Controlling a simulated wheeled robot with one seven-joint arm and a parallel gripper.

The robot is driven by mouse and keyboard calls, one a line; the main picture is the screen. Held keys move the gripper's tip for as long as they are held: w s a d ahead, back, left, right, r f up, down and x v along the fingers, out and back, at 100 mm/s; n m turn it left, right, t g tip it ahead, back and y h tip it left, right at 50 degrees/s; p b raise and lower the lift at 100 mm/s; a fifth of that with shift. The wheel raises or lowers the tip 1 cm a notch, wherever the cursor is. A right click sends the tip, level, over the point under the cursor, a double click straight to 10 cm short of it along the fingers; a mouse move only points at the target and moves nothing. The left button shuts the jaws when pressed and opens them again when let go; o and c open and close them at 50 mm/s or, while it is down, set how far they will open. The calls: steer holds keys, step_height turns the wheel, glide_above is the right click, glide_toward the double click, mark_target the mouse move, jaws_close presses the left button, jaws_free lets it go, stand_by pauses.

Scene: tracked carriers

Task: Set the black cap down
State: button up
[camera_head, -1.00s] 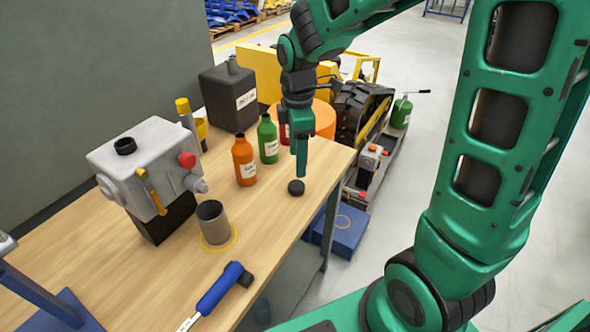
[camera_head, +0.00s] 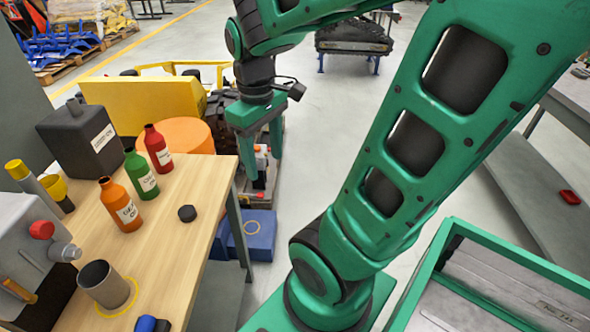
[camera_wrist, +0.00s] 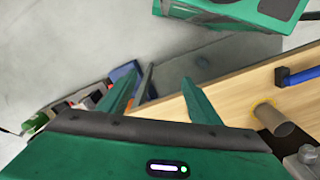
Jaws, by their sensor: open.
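The black cap (camera_head: 187,213) lies flat on the wooden table (camera_head: 165,255), near its right edge and to the right of the orange bottle (camera_head: 120,205). My gripper (camera_head: 262,170) hangs beyond the table's right edge, apart from the cap. In the wrist view my gripper (camera_wrist: 158,100) shows its two green fingers spread apart with nothing between them. The cap is not seen in the wrist view.
A green bottle (camera_head: 141,176) and a red bottle (camera_head: 158,149) stand behind the orange one. A grey cup (camera_head: 104,285) stands in a yellow ring near the front. A dark canister (camera_head: 82,140) is at the back left. Table around the cap is clear.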

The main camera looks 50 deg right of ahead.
steer(key=s+d+f+m, duration=0.1)
steer(key=s+d+m, duration=0.1)
steer(key=s+m, duration=0.5)
steer(key=shift+s+d+y, duration=0.25)
steer(key=shift+s+y, duration=0.05)
steer(key=shift+s, duration=0.5)
steer(key=shift+f, duration=0.1)
steer(key=shift+w+f, duration=0.25)
steer(key=shift+w, duration=0.4)
